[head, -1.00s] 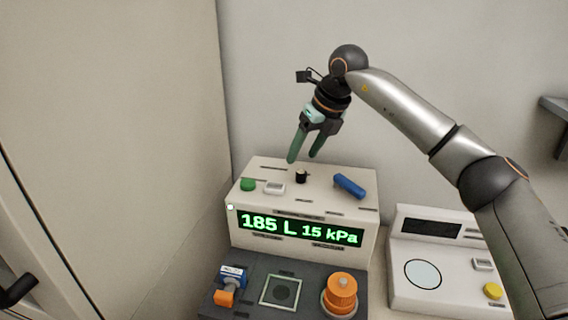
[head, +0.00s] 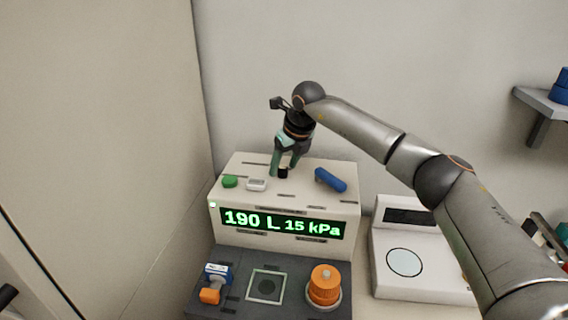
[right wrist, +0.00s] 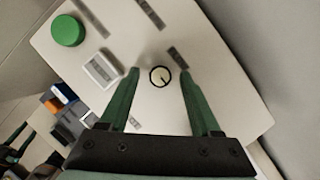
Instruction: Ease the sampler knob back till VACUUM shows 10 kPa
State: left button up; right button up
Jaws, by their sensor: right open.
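The sampler (head: 250,228) is a white box with a green-lit display (head: 283,223) reading 190 L and 15 kPa. Its small black knob (head: 283,173) stands on the top face. In the right wrist view the knob (right wrist: 160,76) shows a pale round top with a pointer mark. My right gripper (head: 284,172) points down at the knob, its green fingers open on either side. In the right wrist view the open fingers (right wrist: 161,72) flank the knob with a gap on each side.
A green button (head: 230,182), a white switch (head: 257,184) and a blue handle (head: 330,180) are also on the box top. A dark panel in front bears an orange knob (head: 324,284) and a blue-and-orange valve (head: 213,281). A white scale-like device (head: 422,270) stands right.

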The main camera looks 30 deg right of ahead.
jog(key=shift+w+f, duration=0.1)
jog(key=shift+f, duration=0.2)
grip_shut()
dwell(0.4)
